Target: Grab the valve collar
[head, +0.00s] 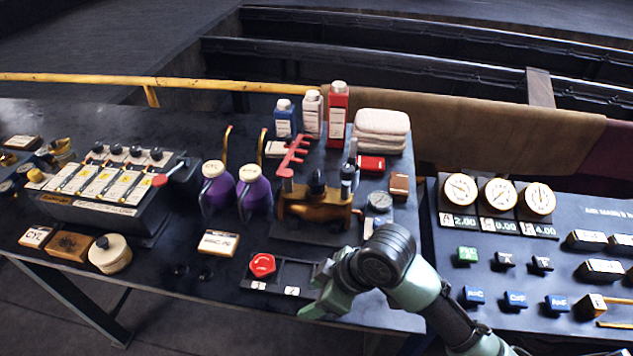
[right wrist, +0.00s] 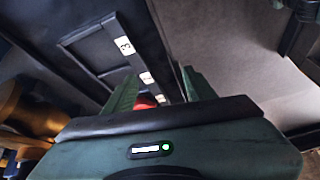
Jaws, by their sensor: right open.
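No part is plainly marked as the valve collar, and I cannot tell for sure which one it is. A red round part (head: 262,265) sits at the left end of a dark tray (head: 313,267) with white number labels. A brass valve body (head: 300,208) with a red toothed piece (head: 294,155) above it stands behind the tray. My right gripper (head: 318,297) is open at the tray's front right, apart from the red part. In the right wrist view, red (right wrist: 145,101) shows partly between the fingers, mostly hidden by the gripper body. My left gripper is not in view.
Two purple jugs (head: 254,190) stand left of the valve body. A pressure gauge (head: 379,202) is at its right. A labelled card block (head: 218,242) lies left of the tray. A gauge panel (head: 499,223) stands at the right. The table's front edge is close below the tray.

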